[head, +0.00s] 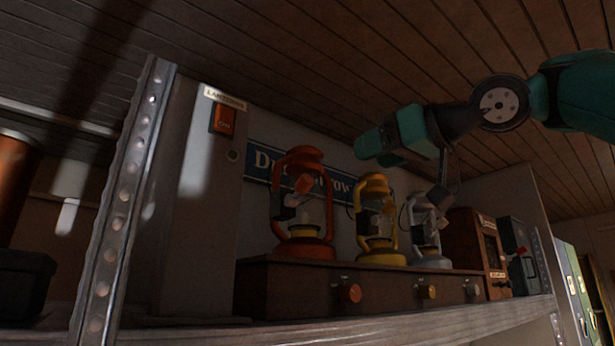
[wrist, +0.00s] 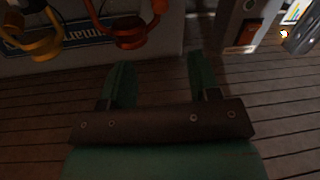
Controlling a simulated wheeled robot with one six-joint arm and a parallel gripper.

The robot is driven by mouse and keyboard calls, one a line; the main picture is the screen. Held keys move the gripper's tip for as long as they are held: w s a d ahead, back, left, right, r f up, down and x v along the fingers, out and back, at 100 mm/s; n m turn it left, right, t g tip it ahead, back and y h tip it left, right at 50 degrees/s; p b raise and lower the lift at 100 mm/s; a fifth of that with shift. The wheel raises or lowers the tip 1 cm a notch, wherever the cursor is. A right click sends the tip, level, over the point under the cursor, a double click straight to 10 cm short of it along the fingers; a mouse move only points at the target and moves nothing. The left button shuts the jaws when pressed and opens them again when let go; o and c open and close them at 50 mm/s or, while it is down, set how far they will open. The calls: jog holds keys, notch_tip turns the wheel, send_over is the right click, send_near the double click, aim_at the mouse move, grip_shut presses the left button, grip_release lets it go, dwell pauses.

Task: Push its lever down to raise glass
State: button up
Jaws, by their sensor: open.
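Three lanterns stand in a row on a dark wooden box in the head view: an orange one (head: 313,218), a yellow one (head: 378,222) and a grey one (head: 428,233). Each has small fittings at its side; which of them is the lever is too dark to tell. My gripper (head: 368,150) is above the yellow lantern, to the upper right of the orange one, and touches neither. In the wrist view my gripper (wrist: 158,80) is open and empty. Parts of the orange lantern (wrist: 128,40) and yellow lantern (wrist: 38,48) show upside down at the top.
The wooden box (head: 385,287) carries knobs and sits on a shelf (head: 400,322). A panel with an orange switch (head: 222,121) stands left, behind a metal post (head: 118,200). A brown box (head: 476,245) and dark box (head: 519,255) stand right. Planks lie close above.

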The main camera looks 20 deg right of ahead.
aim_at(306, 189)
jog(key=p+x, duration=0.5)
jog(key=x, duration=1)
jog(key=shift+w+a+r, duration=0.1)
jog(key=shift+w+a, duration=0.05)
jog(key=shift+w+a+f, duration=0.2)
jog(key=shift+w+a, duration=0.1)
jog(key=shift+w, duration=0.3)
jog(key=c, duration=0.9)
jog(key=b, duration=0.2)
jog(key=f+t+b, duration=0.1)
jog(key=b, duration=0.1)
jog(key=shift+s+f+y+b, duration=0.15)
jog(key=shift+f+y+b, duration=0.15)
jog(key=t+b, duration=0.1)
jog(key=b, duration=0.2)
jog(key=f+t+y+b, duration=0.1)
jog(key=b, duration=0.3)
jog(key=shift+s+d+f+t+y+b, duration=0.1)
jog(key=shift+s+f+t+y+b, duration=0.1)
jog(key=shift+t+y+b, duration=0.15)
jog(key=shift+n+t+b, duration=0.3)
jog(key=shift+t+b, duration=0.35)
jog(key=shift+b, duration=0.35)
jog(key=shift+r, duration=0.15)
